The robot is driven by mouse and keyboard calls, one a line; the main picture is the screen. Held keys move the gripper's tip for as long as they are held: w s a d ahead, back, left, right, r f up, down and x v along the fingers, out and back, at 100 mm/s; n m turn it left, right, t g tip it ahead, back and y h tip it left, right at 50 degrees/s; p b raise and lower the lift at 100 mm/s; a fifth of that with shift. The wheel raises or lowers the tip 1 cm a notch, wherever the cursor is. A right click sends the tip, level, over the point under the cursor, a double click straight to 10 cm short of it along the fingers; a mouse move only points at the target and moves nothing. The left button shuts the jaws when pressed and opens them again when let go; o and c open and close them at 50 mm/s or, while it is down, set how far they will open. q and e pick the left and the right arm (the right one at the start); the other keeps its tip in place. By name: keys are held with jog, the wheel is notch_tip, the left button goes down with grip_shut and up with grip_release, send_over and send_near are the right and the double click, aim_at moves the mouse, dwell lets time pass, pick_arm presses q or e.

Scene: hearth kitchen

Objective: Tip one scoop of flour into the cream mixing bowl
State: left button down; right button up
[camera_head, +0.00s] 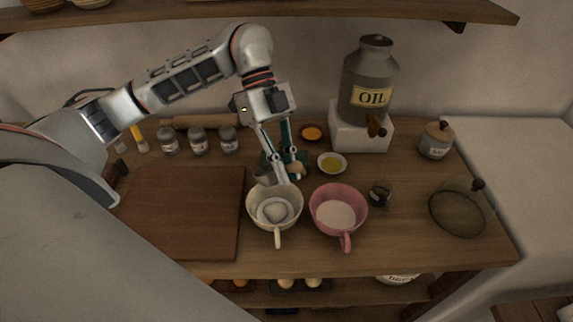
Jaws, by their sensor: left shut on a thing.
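The cream mixing bowl (250,212) stands at the front middle of the table, its handle toward me. A pale round mound or inner shape shows in it; I cannot tell which. My left gripper (284,178) is above the bowl's far rim, pointing down, and shut on what looks like a small grey scoop (263,174). The scoop is close to the rim and partly hidden by the fingers; its contents cannot be made out. A pink bowl (323,195) with pale, flour-like stuff stands right of the cream bowl. My right gripper is not in view.
A brown board (185,210) lies left of the bowls. Several jars (198,142) stand behind it. An oil urn (370,80) sits on a white block (360,135). A small yellow-filled dish (332,163), a small dark glass (380,193) and a glass lid (458,212) are to the right.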

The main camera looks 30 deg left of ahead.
pick_arm(q)
jog(key=y, duration=0.2)
jog(key=r+t+y, duration=0.1)
jog(key=y, duration=0.1)
jog(key=shift+r, duration=0.1)
jog(key=shift+r+n+y, duration=0.2)
jog(key=shift+n+y, duration=0.2)
jog(key=shift+y, duration=1)
